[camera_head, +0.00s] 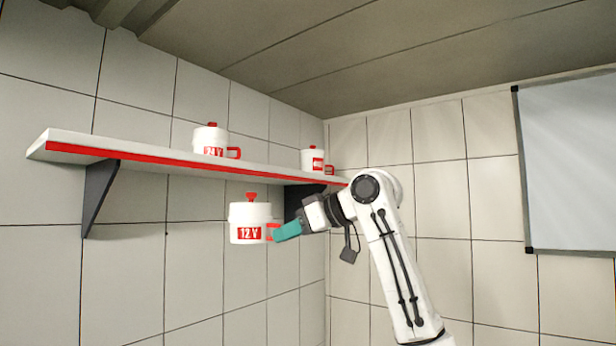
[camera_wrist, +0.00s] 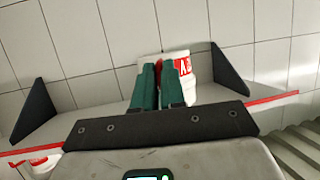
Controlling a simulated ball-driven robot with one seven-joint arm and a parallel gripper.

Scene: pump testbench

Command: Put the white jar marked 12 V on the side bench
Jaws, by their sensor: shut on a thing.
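The white jar marked 12 V (camera_head: 249,221) has a red lid knob, a red label and a red side handle. It hangs upright in the air in the head view, appearing just below the shelf's front edge. My gripper (camera_head: 277,232) is shut on its red handle from the right. In the wrist view my teal fingers (camera_wrist: 161,70) are close together and the white jar (camera_wrist: 148,58) with part of its red label shows just beyond them, partly hidden. The side bench is not in view.
A white shelf with a red front edge (camera_head: 105,150) runs along the left wall on dark brackets (camera_head: 99,196). A jar marked 24 V (camera_head: 208,139) and another white jar (camera_head: 310,159) stand on it. A framed board (camera_head: 575,165) hangs at the right.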

